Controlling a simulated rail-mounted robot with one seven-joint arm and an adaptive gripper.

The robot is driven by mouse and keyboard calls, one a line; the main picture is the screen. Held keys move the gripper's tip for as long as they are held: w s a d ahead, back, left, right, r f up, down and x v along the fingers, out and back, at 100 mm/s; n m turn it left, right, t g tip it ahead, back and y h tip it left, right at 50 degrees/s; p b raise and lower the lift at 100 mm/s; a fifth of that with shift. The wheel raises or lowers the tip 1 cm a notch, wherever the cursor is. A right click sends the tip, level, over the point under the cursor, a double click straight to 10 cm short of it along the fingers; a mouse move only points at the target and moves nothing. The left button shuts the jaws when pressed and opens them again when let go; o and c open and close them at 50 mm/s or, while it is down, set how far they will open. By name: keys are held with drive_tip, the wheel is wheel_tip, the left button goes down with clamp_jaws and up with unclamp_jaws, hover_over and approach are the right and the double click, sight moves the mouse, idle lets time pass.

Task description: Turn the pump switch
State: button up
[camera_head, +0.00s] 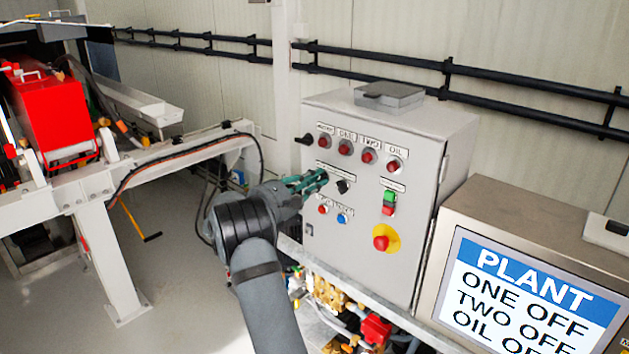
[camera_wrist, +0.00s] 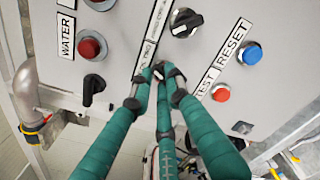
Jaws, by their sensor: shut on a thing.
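The grey control panel (camera_head: 365,215) stands at the centre right in the head view, with lamps, switches and buttons on its front. My gripper (camera_head: 316,181) is at the panel's left half, its teal fingers reaching its face. In the wrist view, my gripper (camera_wrist: 165,73) has its fingertips closed together on a small dark switch (camera_wrist: 159,71), mostly hidden between them, beside a white label I cannot fully read. A second black rotary switch (camera_head: 342,186) is just right of the fingertips and is free; it also shows in the wrist view (camera_wrist: 186,23).
A red emergency button (camera_head: 381,242) on yellow, green and red buttons (camera_head: 389,203), and a blue reset button (camera_head: 342,218) are near. A black handle (camera_head: 305,139) sticks out at the panel's left edge. A screen (camera_head: 530,295) lists plant states, including ONE OFF and TWO OFF.

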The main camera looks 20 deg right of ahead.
clamp_jaws()
drive_tip(key=m+b, duration=0.1)
drive_tip(key=b, duration=0.2)
drive_tip(key=m+b, duration=0.1)
drive_tip(key=b, duration=0.3)
drive_tip(key=shift+f+m, duration=0.3)
drive_tip(key=shift+f, duration=0.1)
drive_tip(key=shift+r+m+b, duration=0.25)
drive_tip(key=shift+m+b, duration=0.25)
drive_tip(key=shift+b, duration=0.5)
drive_tip(key=shift+r, duration=0.25)
drive_tip(key=o, duration=0.5)
unclamp_jaws()
drive_tip(key=shift+s, duration=0.1)
drive_tip(key=shift+o, duration=0.6)
